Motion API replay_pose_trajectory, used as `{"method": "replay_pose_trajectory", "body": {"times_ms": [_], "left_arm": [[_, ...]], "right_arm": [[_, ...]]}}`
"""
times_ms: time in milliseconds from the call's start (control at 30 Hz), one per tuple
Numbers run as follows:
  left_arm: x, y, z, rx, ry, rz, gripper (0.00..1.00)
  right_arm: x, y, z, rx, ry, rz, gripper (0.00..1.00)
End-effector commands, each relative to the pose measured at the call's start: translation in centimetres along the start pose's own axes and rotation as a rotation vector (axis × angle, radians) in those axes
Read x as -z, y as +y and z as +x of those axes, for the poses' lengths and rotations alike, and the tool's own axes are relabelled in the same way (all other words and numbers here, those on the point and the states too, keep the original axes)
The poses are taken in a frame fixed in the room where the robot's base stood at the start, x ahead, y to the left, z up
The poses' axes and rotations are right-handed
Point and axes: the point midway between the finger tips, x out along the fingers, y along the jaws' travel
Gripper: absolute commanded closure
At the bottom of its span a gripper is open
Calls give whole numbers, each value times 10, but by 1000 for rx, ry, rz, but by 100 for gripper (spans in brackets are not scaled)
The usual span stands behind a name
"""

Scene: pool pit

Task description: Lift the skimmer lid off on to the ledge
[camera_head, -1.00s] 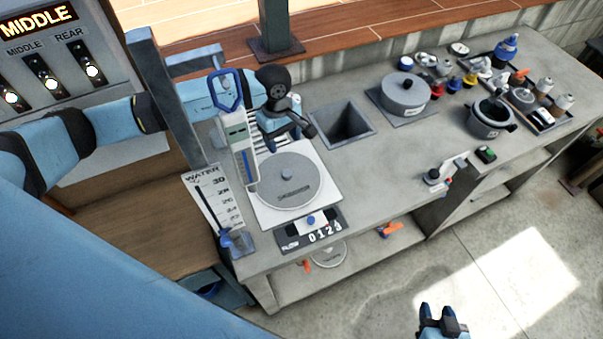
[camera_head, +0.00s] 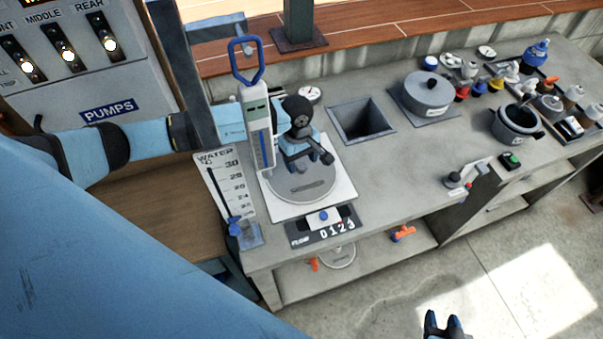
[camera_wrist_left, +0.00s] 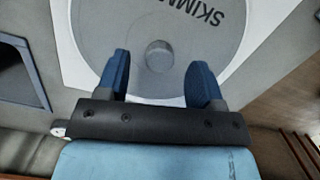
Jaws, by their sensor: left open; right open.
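The skimmer lid (camera_head: 305,188) is a round grey disc with a small knob, lying flat in a white square frame (camera_head: 340,192) on the grey ledge (camera_head: 388,190). My left gripper (camera_head: 303,163) is over the lid, pointing down, open and empty. In the left wrist view the lid (camera_wrist_left: 215,45) shows part of the word SKIMMER, and its knob (camera_wrist_left: 158,55) appears between the two open blue fingers, near the tips. Whether the fingers are level with the knob is unclear. In the head view the gripper hides the knob. My right gripper (camera_head: 443,325) is open over the floor, cut by the bottom edge.
A white tester with a blue handle (camera_head: 257,125) stands just left of my left gripper. Behind is a square opening (camera_head: 362,118); a lidded pot (camera_head: 428,90) stands farther right. The ledge right of the frame is clear.

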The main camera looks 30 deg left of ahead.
Motion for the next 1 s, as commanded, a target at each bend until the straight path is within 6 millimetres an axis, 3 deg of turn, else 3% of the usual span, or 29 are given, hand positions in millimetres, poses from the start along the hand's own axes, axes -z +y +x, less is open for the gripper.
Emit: {"method": "replay_pose_trajectory", "body": {"times_ms": [33,133,367,400,667,1000], "left_arm": [[0,-1,12,1,-3,0,39],[0,0,25,1,-2,0,39],[0,0,26,0,0,0,39],[0,0,26,0,0,0,41],[0,0,26,0,0,0,99],[1,1,21,-1,0,0,99]], "right_arm": [[-4,-1,3,1,-1,1,57],[-9,-2,6,3,-2,3,57],[-8,-3,5,5,-4,3,57],[-8,-3,5,5,-4,3,57],[-9,-3,5,6,-5,3,57],[-7,-3,3,6,-4,3,57]]}}
